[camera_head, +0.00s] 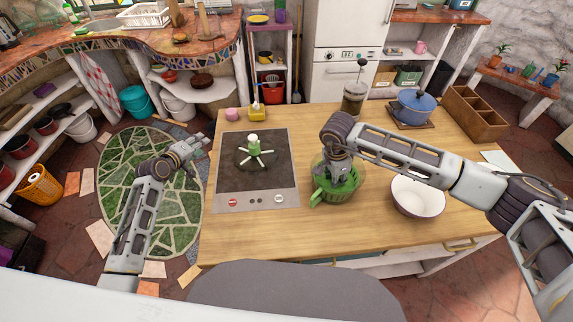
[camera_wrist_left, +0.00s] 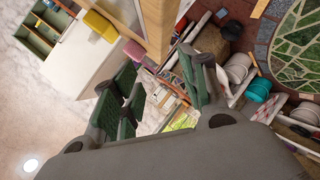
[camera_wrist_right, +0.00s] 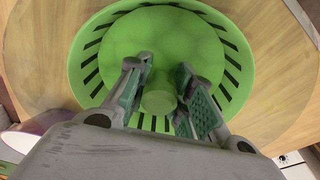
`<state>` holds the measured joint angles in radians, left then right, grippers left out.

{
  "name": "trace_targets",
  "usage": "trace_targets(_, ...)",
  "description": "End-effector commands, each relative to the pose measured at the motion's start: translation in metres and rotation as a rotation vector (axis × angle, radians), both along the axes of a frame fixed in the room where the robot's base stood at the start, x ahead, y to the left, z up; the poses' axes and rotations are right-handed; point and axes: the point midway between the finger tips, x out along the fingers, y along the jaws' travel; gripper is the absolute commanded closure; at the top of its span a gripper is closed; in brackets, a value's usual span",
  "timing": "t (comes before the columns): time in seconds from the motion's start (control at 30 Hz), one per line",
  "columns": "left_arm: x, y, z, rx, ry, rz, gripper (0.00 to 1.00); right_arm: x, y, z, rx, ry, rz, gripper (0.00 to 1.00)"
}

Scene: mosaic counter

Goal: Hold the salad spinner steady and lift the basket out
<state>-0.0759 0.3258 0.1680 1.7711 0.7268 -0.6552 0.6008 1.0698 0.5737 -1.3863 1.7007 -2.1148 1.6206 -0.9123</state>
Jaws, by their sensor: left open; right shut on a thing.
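The salad spinner's green slotted basket (camera_head: 340,188) is near the middle of the wooden counter, with what looks like a clear bowl around it. In the right wrist view, the basket (camera_wrist_right: 88,62) has a raised round centre with a short green post (camera_wrist_right: 159,92). My right gripper (camera_head: 337,160) points down into it, its fingers (camera_wrist_right: 160,100) shut on the post from both sides. Whether the basket is clear of the bowl's floor I cannot tell. My left gripper (camera_head: 190,150) is open and empty, left of the counter, apart from the spinner.
A spoked piece with a white-and-green knob (camera_head: 254,146) sits on the dark cooktop (camera_head: 230,180). A white bowl (camera_head: 418,198) stands right of the spinner, under my right arm. A jar (camera_head: 354,98), blue pot (camera_head: 414,107) and wooden box (camera_head: 472,117) are behind. The front counter is clear.

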Motion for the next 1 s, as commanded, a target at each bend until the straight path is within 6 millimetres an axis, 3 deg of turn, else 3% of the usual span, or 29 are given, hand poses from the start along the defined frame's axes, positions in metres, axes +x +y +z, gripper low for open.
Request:
trace_targets(0.1, -0.001, -0.043, 0.013, 0.033, -0.027, -0.096, 0.56, 0.000, 0.000, 0.000, 0.000, 0.000, 0.000, 1.00)
trace_targets(0.47, -0.026, -0.167, 0.041, 0.134, -0.111, -0.374, 0.56, 0.000, 0.000, 0.000, 0.000, 0.000, 0.000, 1.00)
trace_targets(0.8, -0.077, -0.275, 0.062, 0.194, -0.200, -0.626, 0.56, 0.000, 0.000, 0.000, 0.000, 0.000, 0.000, 1.00)
trace_targets(1.0, -0.108, -0.320, 0.072, 0.212, -0.246, -0.737, 0.56, 0.000, 0.000, 0.000, 0.000, 0.000, 0.000, 1.00)
